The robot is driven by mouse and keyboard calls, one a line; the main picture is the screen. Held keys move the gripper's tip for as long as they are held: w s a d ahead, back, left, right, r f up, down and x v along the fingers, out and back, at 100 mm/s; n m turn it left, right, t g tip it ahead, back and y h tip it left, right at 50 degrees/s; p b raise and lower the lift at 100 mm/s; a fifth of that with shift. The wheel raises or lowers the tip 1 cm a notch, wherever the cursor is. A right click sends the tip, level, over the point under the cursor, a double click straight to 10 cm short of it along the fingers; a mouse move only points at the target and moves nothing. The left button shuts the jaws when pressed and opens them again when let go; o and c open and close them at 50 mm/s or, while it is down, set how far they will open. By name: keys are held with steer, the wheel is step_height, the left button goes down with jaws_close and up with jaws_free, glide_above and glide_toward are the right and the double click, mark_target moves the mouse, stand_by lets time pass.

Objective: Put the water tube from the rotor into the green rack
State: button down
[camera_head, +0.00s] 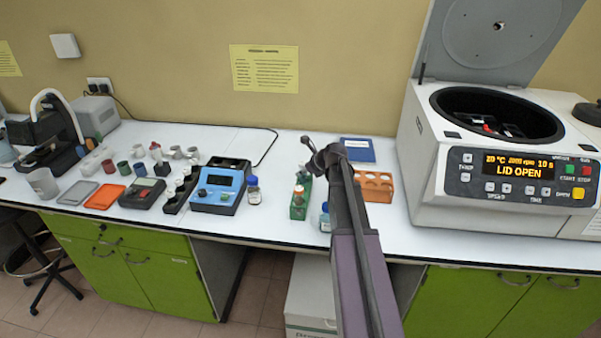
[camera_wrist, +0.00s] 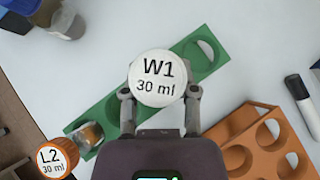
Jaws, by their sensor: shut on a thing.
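The water tube, with a white cap marked "W1 30 ml" (camera_wrist: 160,77), is held between the fingers of my gripper (camera_wrist: 160,108) in the wrist view. Its body is hidden below the cap. The green rack (camera_wrist: 108,112) lies beneath it, running diagonally; it also shows in the head view (camera_head: 298,210). The rotor (camera_head: 490,125) sits in the open centrifuge.
An orange rack (camera_head: 374,184) with empty holes stands right of the green rack. A blue device (camera_head: 219,188) is at left. The centrifuge (camera_head: 430,165), lid raised, stands at right.

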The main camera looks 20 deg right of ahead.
steer(key=shift+f+b, duration=0.5)
steer(key=shift+f, duration=0.25)
steer(key=shift+c, duration=1.5)
jaws_free()
